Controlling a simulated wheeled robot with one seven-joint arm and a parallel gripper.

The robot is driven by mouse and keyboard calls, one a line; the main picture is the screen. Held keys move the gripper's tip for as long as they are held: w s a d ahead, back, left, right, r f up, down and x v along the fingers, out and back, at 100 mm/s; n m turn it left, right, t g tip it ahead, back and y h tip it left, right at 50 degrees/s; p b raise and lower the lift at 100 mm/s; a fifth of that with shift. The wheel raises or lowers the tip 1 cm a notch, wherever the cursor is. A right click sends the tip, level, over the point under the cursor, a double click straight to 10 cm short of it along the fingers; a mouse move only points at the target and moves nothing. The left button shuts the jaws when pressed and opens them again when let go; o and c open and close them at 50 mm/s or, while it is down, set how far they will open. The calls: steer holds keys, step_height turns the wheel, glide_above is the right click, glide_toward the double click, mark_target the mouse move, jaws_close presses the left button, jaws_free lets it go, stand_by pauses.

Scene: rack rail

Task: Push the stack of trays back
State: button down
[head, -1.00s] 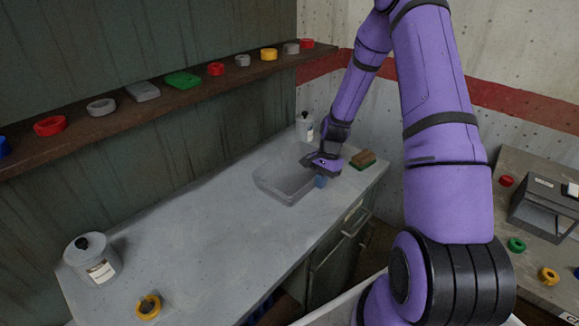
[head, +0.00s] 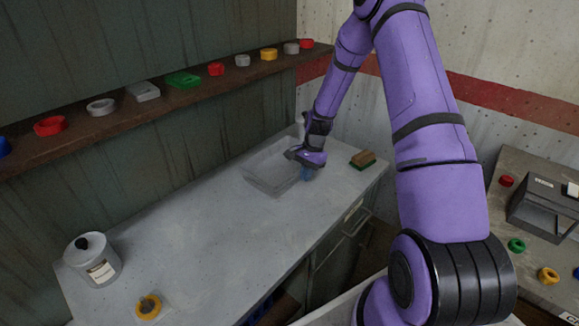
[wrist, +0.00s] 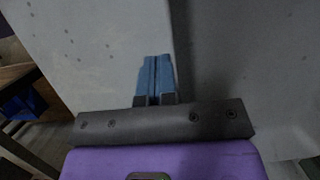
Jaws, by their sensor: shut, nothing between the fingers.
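The stack of trays (head: 264,182) shows in the head view as clear, greyish rectangular trays on the grey bench top, toward its far end near the green back wall. I cannot tell how many trays are in it. My gripper (head: 306,174) is low at the right, front-facing side of the stack, its blue fingers shut and empty. They seem to be against or very close to the tray's side; the arm hides part of the stack. In the wrist view the blue fingers (wrist: 155,78) are together, beside a dark grey surface on the right.
A sponge (head: 362,159) lies on the bench right of my gripper. A lidded canister (head: 100,264) and a yellow ring (head: 148,306) are at the near left. A pale container behind my wrist is mostly hidden. The bench middle is clear. A shelf (head: 130,112) with several small parts runs above.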

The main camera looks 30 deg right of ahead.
mark_target(289, 170)
steer(key=shift+w+a, duration=0.45)
steer(key=shift+w, duration=0.65)
steer(key=shift+w+a, duration=0.45)
steer(key=shift+w, duration=0.65)
steer(key=shift+w+a, duration=0.45)
steer(key=shift+w, duration=0.65)
steer(key=shift+s+d+r, duration=0.45)
steer(key=shift+s+r, duration=0.05)
steer(key=shift+s, duration=0.6)
steer(key=shift+s+d+r, duration=0.4)
steer(key=shift+s+r, duration=0.1)
steer(key=shift+s, duration=0.55)
steer(key=shift+s+d+r, duration=0.45)
steer(key=shift+s+r, duration=0.05)
steer(key=shift+s, duration=0.6)
